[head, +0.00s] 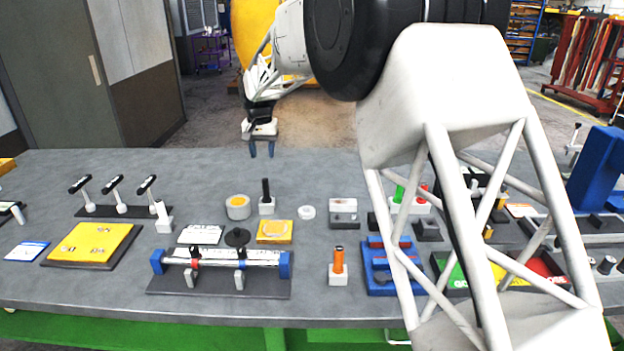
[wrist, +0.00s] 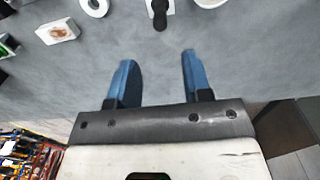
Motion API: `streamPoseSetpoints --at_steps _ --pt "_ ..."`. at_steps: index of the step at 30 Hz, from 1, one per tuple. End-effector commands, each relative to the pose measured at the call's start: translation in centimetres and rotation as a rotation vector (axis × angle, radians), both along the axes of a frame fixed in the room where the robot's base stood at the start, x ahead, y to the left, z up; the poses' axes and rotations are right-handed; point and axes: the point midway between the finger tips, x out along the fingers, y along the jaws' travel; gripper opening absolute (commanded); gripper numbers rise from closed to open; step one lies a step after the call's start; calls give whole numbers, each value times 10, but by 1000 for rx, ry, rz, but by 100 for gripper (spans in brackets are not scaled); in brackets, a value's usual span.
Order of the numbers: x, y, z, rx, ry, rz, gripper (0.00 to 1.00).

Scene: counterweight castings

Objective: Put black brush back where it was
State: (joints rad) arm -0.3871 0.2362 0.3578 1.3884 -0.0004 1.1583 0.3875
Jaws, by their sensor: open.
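The black brush (head: 266,188) appears to be the black upright handle standing in a small white block (head: 267,207) toward the back middle of the table. In the wrist view the black handle (wrist: 160,20) shows at the top edge, beyond my fingertips, with part of the white block (wrist: 151,6). Its bristles are not visible. My gripper (head: 262,150) has two blue fingers spread apart with nothing between them, in the air near the table's far edge, behind the black handle. In the wrist view my gripper (wrist: 157,62) is apart from the handle.
A round pot (head: 238,207) and a white ring (head: 307,212) flank the white block. A white-and-blue roller stand (head: 220,272) and an orange handle in a block (head: 338,261) stand nearer the front. My arm hides part of the right side. Bare table lies beneath my gripper.

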Motion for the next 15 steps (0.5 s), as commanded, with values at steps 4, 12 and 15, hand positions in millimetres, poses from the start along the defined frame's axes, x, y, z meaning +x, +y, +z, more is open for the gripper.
streamPoseSetpoints --at_steps 4,12,15 --pt "0 0 0 0 0 0 45" --pt "-11 -16 11 2 -7 -2 45" --pt "-23 -32 20 4 -13 -3 45"
